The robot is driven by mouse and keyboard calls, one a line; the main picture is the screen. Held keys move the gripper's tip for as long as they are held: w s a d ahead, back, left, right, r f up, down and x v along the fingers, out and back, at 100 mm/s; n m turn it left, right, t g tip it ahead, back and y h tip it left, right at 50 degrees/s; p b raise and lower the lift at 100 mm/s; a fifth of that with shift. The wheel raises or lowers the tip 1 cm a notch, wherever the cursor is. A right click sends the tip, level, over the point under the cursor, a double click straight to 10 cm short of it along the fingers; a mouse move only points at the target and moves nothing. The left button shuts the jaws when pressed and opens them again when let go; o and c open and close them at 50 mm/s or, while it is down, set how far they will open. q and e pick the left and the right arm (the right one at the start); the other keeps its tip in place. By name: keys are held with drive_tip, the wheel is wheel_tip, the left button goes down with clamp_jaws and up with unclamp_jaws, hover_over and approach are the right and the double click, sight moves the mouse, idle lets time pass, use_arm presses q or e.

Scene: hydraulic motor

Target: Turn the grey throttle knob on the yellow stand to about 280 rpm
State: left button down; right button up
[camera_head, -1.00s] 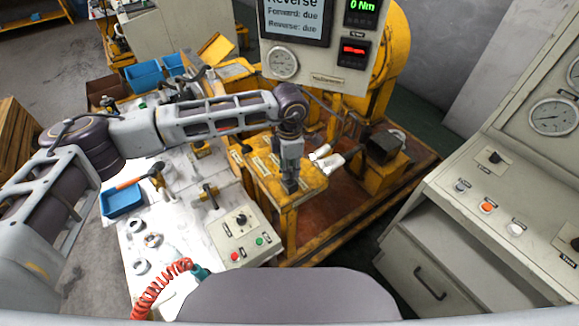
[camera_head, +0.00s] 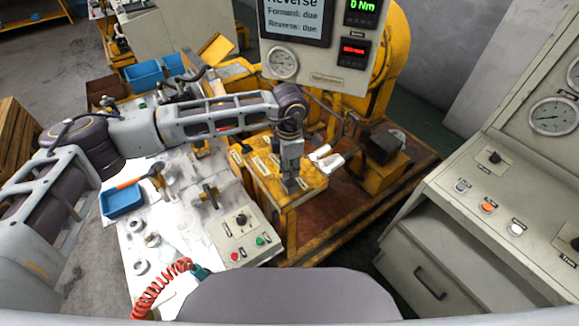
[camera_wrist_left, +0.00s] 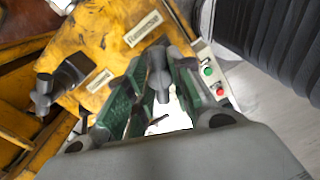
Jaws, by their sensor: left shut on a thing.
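The yellow stand (camera_head: 285,201) is in the middle of the head view, with small labels on its top. My left gripper (camera_head: 291,186) reaches down onto its front top corner. In the left wrist view, the green-padded fingers of my left gripper (camera_wrist_left: 157,88) are on both sides of a grey knob (camera_wrist_left: 158,68), shut on it at the stand's edge. The knob is hidden by the gripper in the head view. A second dark grey handle (camera_wrist_left: 60,83) is on the yellow surface, apart from the gripper. My right gripper is not in view.
The display panel (camera_head: 317,78) stands behind, with a green "0 Nm" readout (camera_head: 362,6) and a red readout (camera_head: 354,51) too small to read. A button box (camera_head: 238,228) sits left of the stand. A grey console (camera_head: 490,205) is at right.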

use_arm(q)
drive_tip(key=c, duration=1.2)
unclamp_jaws()
drive_tip(key=shift+o, duration=0.2)
wheel_tip(320, 180, up, 12)
